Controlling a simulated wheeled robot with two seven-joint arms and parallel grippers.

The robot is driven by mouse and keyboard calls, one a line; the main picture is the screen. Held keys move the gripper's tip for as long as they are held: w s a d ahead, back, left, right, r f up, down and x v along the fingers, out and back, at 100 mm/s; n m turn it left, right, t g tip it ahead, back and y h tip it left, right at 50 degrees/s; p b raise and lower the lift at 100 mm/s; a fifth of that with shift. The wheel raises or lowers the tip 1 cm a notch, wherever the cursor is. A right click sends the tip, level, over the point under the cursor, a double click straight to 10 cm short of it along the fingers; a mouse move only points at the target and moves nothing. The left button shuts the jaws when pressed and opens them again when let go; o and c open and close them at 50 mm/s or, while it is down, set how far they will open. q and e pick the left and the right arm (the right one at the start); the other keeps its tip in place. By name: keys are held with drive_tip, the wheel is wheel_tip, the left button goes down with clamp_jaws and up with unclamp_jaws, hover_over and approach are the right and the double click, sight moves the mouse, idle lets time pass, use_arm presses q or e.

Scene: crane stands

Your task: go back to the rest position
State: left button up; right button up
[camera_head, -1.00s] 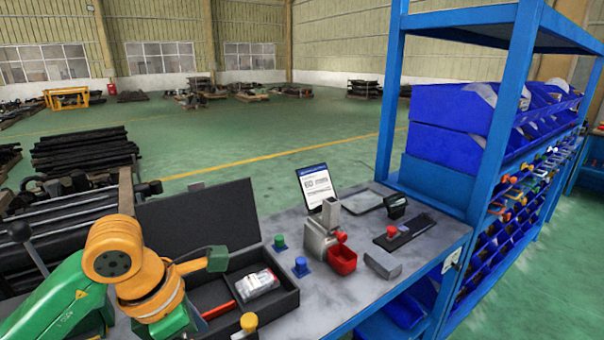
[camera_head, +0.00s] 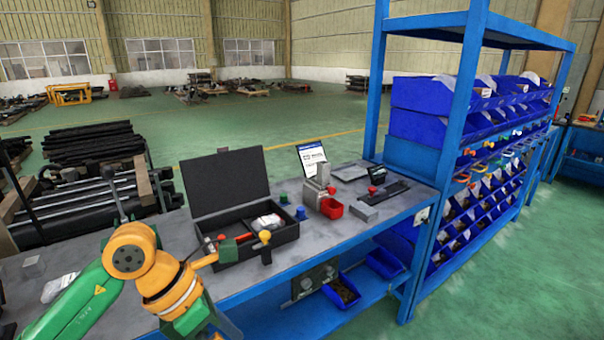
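My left arm comes in from the lower left, green with orange joints. My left gripper (camera_head: 217,253) is in front of the open black case (camera_head: 290,238) as seen in the picture. Its fingertips overlap the case's near left edge, and I cannot tell whether it touches it or whether it is open or shut. No held thing can be made out. My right gripper is not in view.
A blue rack (camera_head: 447,165) stands at the right. Green floor (camera_head: 500,290) is clear at the lower right.

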use_arm(q)
drive_tip(key=w+d+n+t+h, duration=0.4)
drive_tip(key=w+d+n+h, duration=0.4)
drive_tip(key=n+h, duration=0.5)
drive_tip(key=w+a+f+n+t+y, duration=0.2)
drive_tip(key=a+f+n+t+y, duration=0.35)
drive_tip(key=f+n, duration=0.55)
drive_tip(key=w+a+f+n+t+y, duration=0.2)
drive_tip(key=a+f+n+t+y, duration=0.35)
drive_tip(key=f+n, duration=0.6)
drive_tip(key=s+a+f+n+g+y, duration=0.4)
drive_tip(key=s+f, duration=0.4)
drive_tip(key=f, duration=0.5)
drive_tip(key=s+a+f+n+g+y, duration=0.1)
drive_tip(key=s+f+g, duration=0.2)
drive_tip(key=s, duration=0.7)
drive_tip(key=s+f+n+g+y, duration=0.1)
drive_tip(key=s+f+n+g, duration=0.1)
drive_tip(key=s+f, duration=0.4)
drive_tip(key=s+a+f+n+g+y, duration=0.1)
drive_tip(key=s+f+g, duration=0.3)
drive_tip(key=s, duration=1.1)
drive_tip(key=shift+a+f+n+g+y, duration=0.3)
drive_tip(key=shift+n+g+y, duration=0.1)
drive_tip(key=shift+n+g, duration=0.2)
